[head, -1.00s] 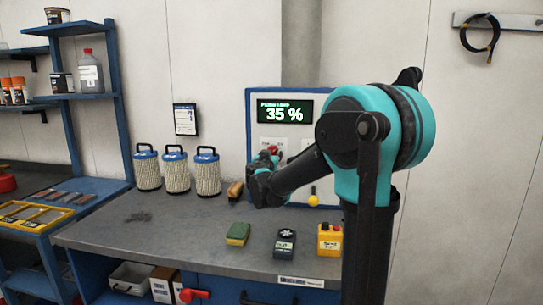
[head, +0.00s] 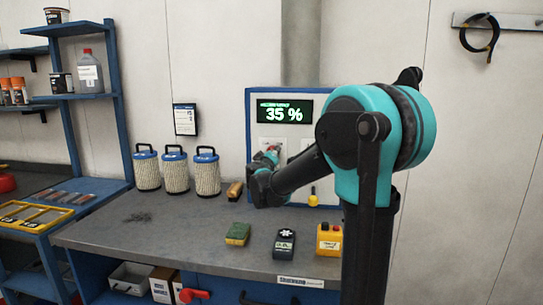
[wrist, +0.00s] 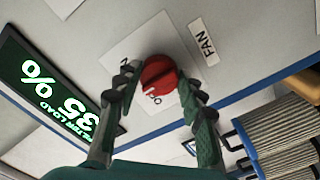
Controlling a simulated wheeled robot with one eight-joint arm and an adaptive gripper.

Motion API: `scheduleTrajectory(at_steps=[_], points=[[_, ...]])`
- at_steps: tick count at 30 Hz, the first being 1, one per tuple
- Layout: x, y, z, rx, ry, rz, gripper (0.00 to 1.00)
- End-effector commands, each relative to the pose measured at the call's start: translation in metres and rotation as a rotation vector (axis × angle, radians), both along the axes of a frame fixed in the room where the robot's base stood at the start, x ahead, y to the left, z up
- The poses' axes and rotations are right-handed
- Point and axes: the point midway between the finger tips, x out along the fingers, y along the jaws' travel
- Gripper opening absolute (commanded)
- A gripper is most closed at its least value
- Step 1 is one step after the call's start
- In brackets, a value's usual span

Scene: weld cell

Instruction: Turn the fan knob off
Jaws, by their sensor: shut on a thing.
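The red fan knob (wrist: 158,76) sits on a white plate (wrist: 126,48) on the panel in the wrist view, next to a "FAN" label (wrist: 203,42). A white mark on the knob points toward lettering at its lower left, partly covered. My gripper (wrist: 158,88) has a finger on each side of the knob and is shut on it. In the head view my gripper (head: 264,168) is at the panel below the display, and the knob there is mostly hidden by my arm.
The display (head: 284,111) reads 35 %. Several white filters with blue tops (head: 176,172) stand left of the panel. A green and yellow sponge (head: 238,234), a dark meter (head: 284,244) and a yellow box (head: 329,240) lie on the bench. A yellow-knobbed lever (head: 313,200) is right of my gripper.

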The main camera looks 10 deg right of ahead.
Motion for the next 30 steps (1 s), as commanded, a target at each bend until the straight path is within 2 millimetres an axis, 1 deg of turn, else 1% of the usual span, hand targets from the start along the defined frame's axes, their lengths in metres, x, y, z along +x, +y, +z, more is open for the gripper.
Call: scheduleTrajectory(at_steps=[9,18,24,30], points=[[-0.0003,-0.0002,0.0004,-0.283,0.092,0.000,0.10],[-0.0003,-0.0004,0.0010,-0.532,0.173,0.001,0.10],[-0.0003,-0.0004,0.0013,-0.656,0.213,0.001,0.10],[-0.0004,-0.0003,0.0014,-0.733,0.238,0.001,0.10]])
